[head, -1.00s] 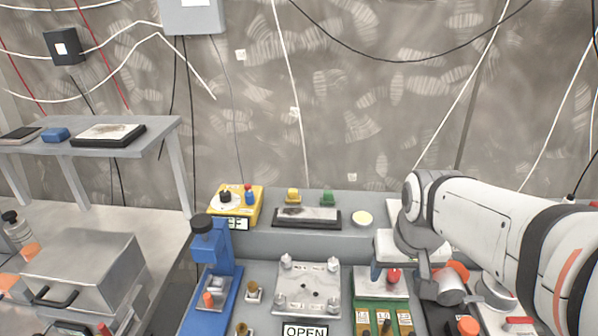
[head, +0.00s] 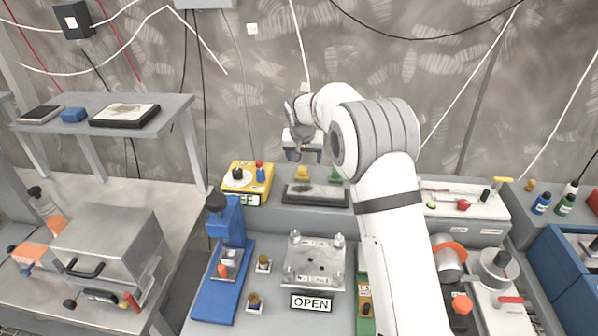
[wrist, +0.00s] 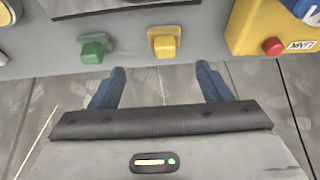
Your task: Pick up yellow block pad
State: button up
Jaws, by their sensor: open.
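The yellow block pad (head: 301,173) is a small yellow block on the grey raised shelf at the back of the workbench. In the wrist view the yellow block pad (wrist: 164,42) sits beyond the fingertips, roughly in line with the gap between them. My gripper (head: 303,156) is above and around the shelf's back area in the head view, with the arm reaching over the bench. In the wrist view my gripper (wrist: 160,84) has two blue fingers spread apart with nothing between them, not touching the pad.
A green block (wrist: 94,48) stands beside the yellow one; it shows partly in the head view (head: 336,174). A yellow box with knobs (head: 247,183) is left of them. A dark-edged flat plate (head: 316,194) lies in front. The wall is behind.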

aim_at(303, 168)
jog(key=p+x, duration=0.1)
jog(key=x, duration=0.4)
jog(key=p+x, duration=0.1)
jog(key=x, duration=0.2)
jog(key=shift+w+a+p, duration=0.1)
jog(key=shift+a+p, duration=0.25)
jog(key=shift+a, duration=0.05)
jog(key=shift+c, duration=0.3)
jog(key=c, duration=1)
